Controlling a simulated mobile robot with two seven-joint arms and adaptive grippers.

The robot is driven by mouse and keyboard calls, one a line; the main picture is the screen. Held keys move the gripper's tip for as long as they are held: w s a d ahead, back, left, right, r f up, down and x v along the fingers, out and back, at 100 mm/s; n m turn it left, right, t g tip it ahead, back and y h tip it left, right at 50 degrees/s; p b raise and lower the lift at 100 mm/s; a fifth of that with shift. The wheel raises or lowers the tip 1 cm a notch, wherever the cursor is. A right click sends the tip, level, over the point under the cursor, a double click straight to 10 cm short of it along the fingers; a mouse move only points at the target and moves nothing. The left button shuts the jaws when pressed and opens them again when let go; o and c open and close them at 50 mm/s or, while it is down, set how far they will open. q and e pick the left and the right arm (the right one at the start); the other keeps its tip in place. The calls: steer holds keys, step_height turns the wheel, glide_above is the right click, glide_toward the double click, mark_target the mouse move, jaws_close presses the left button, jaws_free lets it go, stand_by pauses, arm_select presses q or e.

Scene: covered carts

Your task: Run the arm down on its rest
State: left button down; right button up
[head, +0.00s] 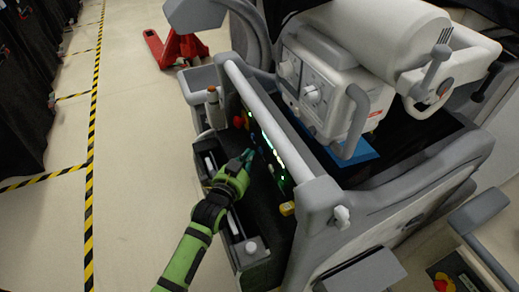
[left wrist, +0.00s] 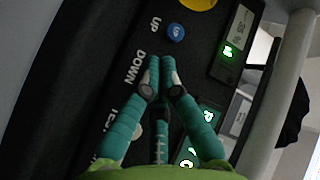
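The dark control panel (head: 262,185) runs along the side of the grey cart in the head view. In the left wrist view, the panel (left wrist: 105,35) carries the printed words UP and DOWN, with a blue button (left wrist: 175,32) beside UP. My left gripper (head: 249,154) reaches over this panel. In the left wrist view, its teal fingertips (left wrist: 160,66) are close together beside the word DOWN, with nothing visible held. Whatever lies on the panel under the fingertips is hidden, and contact cannot be told. My right gripper is in neither view.
A grey rail (head: 268,120) borders the panel, and lit displays (left wrist: 228,50) lie close to the fingers. A yellow knob (head: 287,208) and red knob (head: 238,121) sit on the panel. A red pallet jack (head: 175,48) stands behind. The floor at left is clear.

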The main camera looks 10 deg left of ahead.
arm_select(q)
steer(key=s+a, duration=0.1)
steer(key=s+a+p, duration=0.1)
steer(key=a+p, duration=0.1)
steer(key=a, duration=0.1)
steer(key=shift+s+a, duration=0.1)
steer(key=shift+s, duration=0.3)
stand_by(0.8)
